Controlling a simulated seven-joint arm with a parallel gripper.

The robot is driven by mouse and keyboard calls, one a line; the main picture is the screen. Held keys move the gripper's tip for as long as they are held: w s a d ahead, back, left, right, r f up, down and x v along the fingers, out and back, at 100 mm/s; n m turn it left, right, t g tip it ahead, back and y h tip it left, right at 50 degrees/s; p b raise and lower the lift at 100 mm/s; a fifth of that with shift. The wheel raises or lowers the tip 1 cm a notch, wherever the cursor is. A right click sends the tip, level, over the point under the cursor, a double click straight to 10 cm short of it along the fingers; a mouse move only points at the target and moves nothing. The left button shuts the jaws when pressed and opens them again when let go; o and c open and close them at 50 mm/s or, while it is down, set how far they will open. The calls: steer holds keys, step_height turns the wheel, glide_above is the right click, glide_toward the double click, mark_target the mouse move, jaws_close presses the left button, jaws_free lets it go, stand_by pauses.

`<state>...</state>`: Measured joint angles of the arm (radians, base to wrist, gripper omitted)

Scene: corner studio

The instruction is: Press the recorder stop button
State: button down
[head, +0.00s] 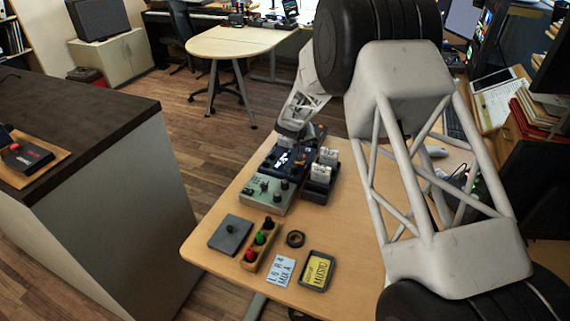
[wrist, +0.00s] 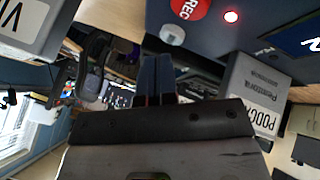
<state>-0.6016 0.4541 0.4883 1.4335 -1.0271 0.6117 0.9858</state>
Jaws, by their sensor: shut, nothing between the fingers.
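The recorder (wrist: 200,38) is a dark blue device that fills the top of the wrist view. It has a red round REC button (wrist: 190,8), a lit red light, a small grey round button (wrist: 172,36) and a screen (wrist: 300,38). I cannot read any label on the grey button. In the head view the recorder (head: 271,163) lies on the wooden table, partly hidden by my wrist. My gripper (wrist: 156,62) is shut and empty, its fingertips near the grey button. I cannot tell whether they touch it. My gripper (head: 299,160) is over the recorder in the head view.
A holder with labelled white boxes (head: 320,173) stands close right of the recorder. A box marked PODC (wrist: 252,95) shows beside my fingers. A green-grey device (head: 262,194) sits in front, with a coloured-knob strip (head: 260,243) and label cards (head: 279,270) nearer.

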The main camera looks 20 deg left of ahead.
mark_target(307, 148)
steer(key=shift+f, duration=0.45)
stand_by(1.0)
steer(key=shift+r, duration=0.55)
stand_by(0.3)
steer(key=shift+r, duration=2.9)
steer(key=shift+r, duration=0.1)
